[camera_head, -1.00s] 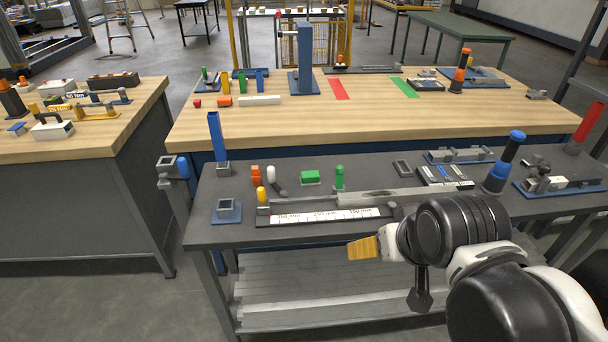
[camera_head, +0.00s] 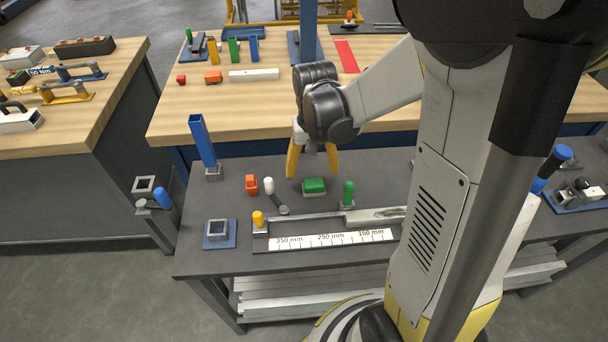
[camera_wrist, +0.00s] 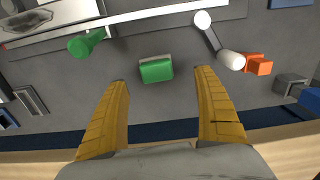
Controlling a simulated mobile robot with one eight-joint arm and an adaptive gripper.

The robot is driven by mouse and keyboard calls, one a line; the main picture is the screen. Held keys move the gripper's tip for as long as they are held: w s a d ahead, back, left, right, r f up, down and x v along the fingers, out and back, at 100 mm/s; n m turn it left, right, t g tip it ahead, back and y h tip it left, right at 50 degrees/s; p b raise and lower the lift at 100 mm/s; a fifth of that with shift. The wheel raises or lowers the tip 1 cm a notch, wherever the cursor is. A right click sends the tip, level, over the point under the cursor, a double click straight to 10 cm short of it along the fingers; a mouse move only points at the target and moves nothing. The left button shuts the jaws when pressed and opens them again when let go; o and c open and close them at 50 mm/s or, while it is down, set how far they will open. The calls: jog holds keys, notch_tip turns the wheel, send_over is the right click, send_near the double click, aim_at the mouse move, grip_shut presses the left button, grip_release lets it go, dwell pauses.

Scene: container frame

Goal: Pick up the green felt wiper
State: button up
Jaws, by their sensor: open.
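The green felt wiper (camera_head: 314,186) is a small green block with a grey edge, lying on the dark grey bench top. It also shows in the wrist view (camera_wrist: 156,70), just beyond the fingertips and between their lines. My gripper (camera_head: 312,172) is open and empty, with its yellow fingers pointing down above the bench near the wiper. In the wrist view the two ribbed yellow fingers (camera_wrist: 160,78) are wide apart, and the wiper is not touched by either.
A green peg (camera_head: 348,193) stands right of the wiper. A white-knobbed lever (camera_head: 269,187) and an orange block (camera_head: 251,184) stand left. A scale ruler (camera_head: 325,239) lies in front. The wooden table (camera_head: 200,100) is behind. Bare bench surrounds the wiper closely.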

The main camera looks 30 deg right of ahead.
aim_at(314, 183)
jog(key=f+b, duration=0.1)
jog(key=f, duration=0.1)
jog(key=f+b, duration=0.1)
jog(key=f, duration=0.2)
jog(key=f+b, duration=0.1)
jog(key=f, duration=0.1)
jog(key=shift+d+f+b, duration=0.25)
jog(key=shift+d+b, duration=0.05)
jog(key=shift+d, duration=0.1)
jog(key=shift+r, duration=0.15)
jog(key=c, duration=1.3)
